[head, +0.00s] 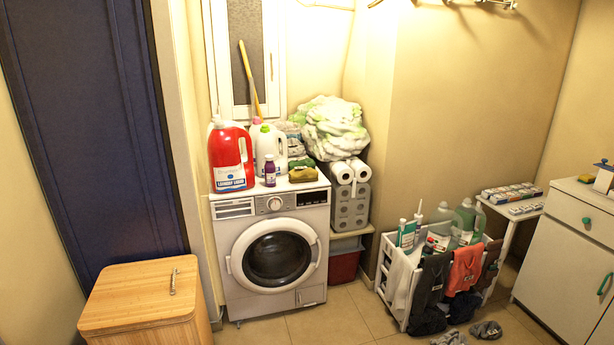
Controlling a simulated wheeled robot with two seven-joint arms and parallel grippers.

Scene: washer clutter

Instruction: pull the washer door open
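The white front-loading washer (232,243) stands against the back wall, left of the middle in the head view. Its round door (275,258) has a pale ring around dark glass and looks closed. A handle-like part (231,265) shows on the left side of the ring. The control panel with a round knob (274,203) is above the door. Neither of my grippers nor arms shows in the head view.
A wooden cabinet (140,293) stands front left of the washer. A white rack (393,290) with bottles and hanging cloths stands to the right. Detergent jugs (230,158) crowd the washer top. Shoes (486,329) lie on the floor. Tiled floor (300,325) before the washer is clear.

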